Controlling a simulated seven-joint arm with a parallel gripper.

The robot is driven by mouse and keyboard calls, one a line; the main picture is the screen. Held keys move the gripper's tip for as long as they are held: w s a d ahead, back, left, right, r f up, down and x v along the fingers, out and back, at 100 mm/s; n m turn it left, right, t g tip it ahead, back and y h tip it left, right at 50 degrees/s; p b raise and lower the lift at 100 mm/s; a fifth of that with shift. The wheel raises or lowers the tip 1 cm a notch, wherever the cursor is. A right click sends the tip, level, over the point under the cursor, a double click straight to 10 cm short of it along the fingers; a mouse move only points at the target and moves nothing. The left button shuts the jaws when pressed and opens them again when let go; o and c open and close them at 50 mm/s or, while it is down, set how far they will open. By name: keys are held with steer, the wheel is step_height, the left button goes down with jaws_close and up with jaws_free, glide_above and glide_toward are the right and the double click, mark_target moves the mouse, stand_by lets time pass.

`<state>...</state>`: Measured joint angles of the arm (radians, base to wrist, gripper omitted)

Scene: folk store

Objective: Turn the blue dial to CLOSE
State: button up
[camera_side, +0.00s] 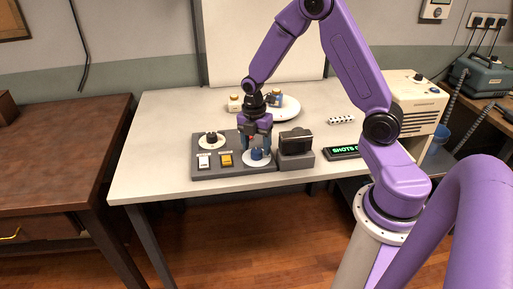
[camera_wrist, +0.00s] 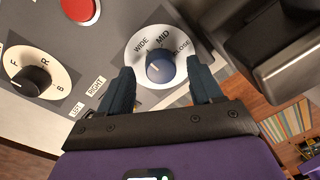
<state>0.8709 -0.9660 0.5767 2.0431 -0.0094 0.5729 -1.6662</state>
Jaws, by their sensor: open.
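The blue dial (camera_wrist: 160,70) sits on a round white plate printed WIDE, MID and CLOSE in the wrist view. A small pale mark shows on the knob, but I cannot tell for certain which word it points to. In the side view the blue dial (camera_side: 258,154) is at the front right of the grey control panel (camera_side: 232,172). My gripper (camera_wrist: 161,80) is open, with one blue finger on each side of the dial; contact is not clear. In the side view my gripper (camera_side: 255,143) points down just over the dial and partly hides it.
A black dial (camera_wrist: 31,80) on a white plate and a red button (camera_wrist: 82,9) share the panel. White (camera_side: 204,161) and yellow (camera_side: 226,160) switches are at its front. A dark camera (camera_side: 296,142) stands close right, beside a lit display (camera_side: 345,151). The table's left part is clear.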

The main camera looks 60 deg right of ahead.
steer(key=shift+f, duration=0.7)
steer(key=shift+c, duration=0.4)
steer(key=c, duration=1)
